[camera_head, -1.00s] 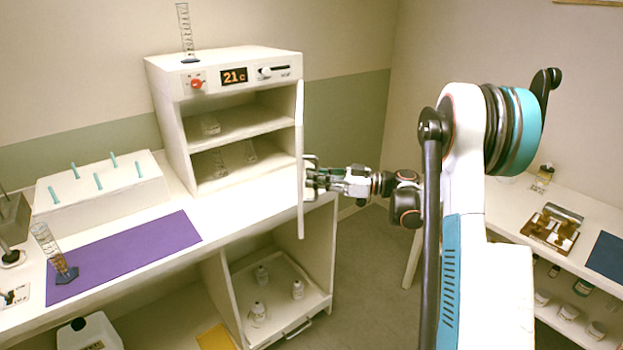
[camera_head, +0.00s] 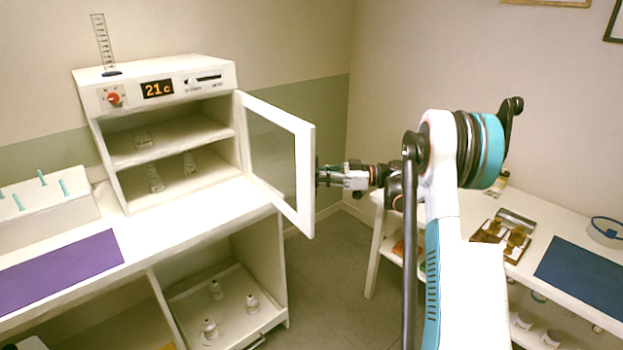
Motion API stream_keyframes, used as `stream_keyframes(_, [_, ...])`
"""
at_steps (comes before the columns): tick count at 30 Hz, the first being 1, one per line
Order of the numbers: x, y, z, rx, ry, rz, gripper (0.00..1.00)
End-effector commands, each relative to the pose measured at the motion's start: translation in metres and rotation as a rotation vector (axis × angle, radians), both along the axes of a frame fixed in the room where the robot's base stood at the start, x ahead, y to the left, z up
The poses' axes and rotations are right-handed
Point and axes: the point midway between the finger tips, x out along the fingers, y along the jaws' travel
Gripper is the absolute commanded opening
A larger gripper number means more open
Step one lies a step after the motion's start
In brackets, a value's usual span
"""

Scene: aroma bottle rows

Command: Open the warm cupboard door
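The warm cupboard (camera_head: 163,122) is a white cabinet on the bench at the left, with a red knob and a display reading 21 C. Its door (camera_head: 303,178), a white frame around a dark pane, stands wide open on the cupboard's right side. Glass bottles (camera_head: 156,180) stand on the shelves inside. My gripper (camera_head: 322,175) is at the outer face of the door, close to its free edge. The fingertips are partly hidden behind the door frame, so I cannot tell whether they hold anything.
A measuring cylinder (camera_head: 103,45) stands on top of the cupboard. Below the bench, an open compartment holds several white bottles (camera_head: 252,303) on a tray. A second table (camera_head: 547,217) with a brown tray (camera_head: 502,236) is at the right. Floor between the benches is clear.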

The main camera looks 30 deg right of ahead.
Motion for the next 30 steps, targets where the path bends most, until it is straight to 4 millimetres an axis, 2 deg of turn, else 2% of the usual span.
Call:
stream_keyframes(11, [-0.002,-0.002,-0.003,-0.004,0.005,0.006,0.0])
stream_keyframes(12, [-0.002,-0.002,-0.003,-0.004,0.005,0.006,0.12])
stream_keyframes(15, [-0.002,-0.002,-0.003,-0.004,0.004,0.006,0.3])
stream_keyframes(25, [-0.001,-0.002,-0.001,-0.001,0.002,0.004,0.3])
stream_keyframes(30, [-0.007,-0.016,-0.001,-0.001,0.002,0.003,0.3])
